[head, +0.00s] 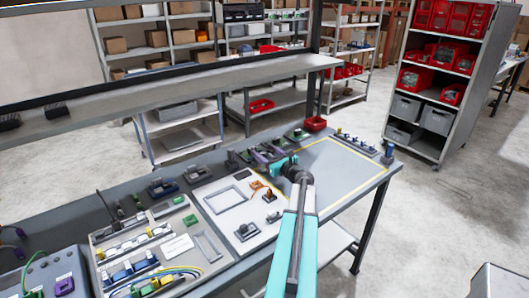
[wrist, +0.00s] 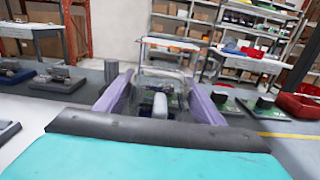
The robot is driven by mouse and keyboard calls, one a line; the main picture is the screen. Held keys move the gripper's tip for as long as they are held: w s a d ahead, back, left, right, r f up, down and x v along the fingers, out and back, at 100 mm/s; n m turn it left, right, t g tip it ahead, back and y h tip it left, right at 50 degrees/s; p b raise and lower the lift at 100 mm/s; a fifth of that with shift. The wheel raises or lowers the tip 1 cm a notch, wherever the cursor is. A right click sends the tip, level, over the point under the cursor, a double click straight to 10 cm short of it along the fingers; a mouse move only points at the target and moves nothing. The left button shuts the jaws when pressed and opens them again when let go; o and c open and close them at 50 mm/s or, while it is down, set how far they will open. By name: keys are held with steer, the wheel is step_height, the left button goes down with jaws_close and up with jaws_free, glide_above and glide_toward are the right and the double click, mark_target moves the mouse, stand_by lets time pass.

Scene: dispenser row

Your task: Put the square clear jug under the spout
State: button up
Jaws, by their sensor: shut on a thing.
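My gripper (wrist: 160,88) shows in the wrist view with its two purple fingers on either side of a clear, box-like thing, which looks like the square clear jug (wrist: 166,78). The fingers are shut on it. Through its clear walls I see a pale grey, rounded part; I cannot tell whether this is inside the jug or behind it. In the head view my gripper (head: 262,154) is over the back part of the workbench, and the jug cannot be made out there. I cannot make out a spout in either view.
The grey workbench (head: 345,165) carries several small devices along its back edge and a small red bin (head: 315,124). A yellow-outlined area at the right is mostly clear. Trays of parts (head: 150,250) fill the left. A raised shelf (head: 170,85) runs behind the bench.

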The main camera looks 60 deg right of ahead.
steer(key=shift+f, duration=0.15)
steer(key=o, duration=1.1)
steer(key=shift+s, duration=0.1)
steer(key=shift+b+v, duration=1.9)
steer(key=shift+v, duration=4.05)
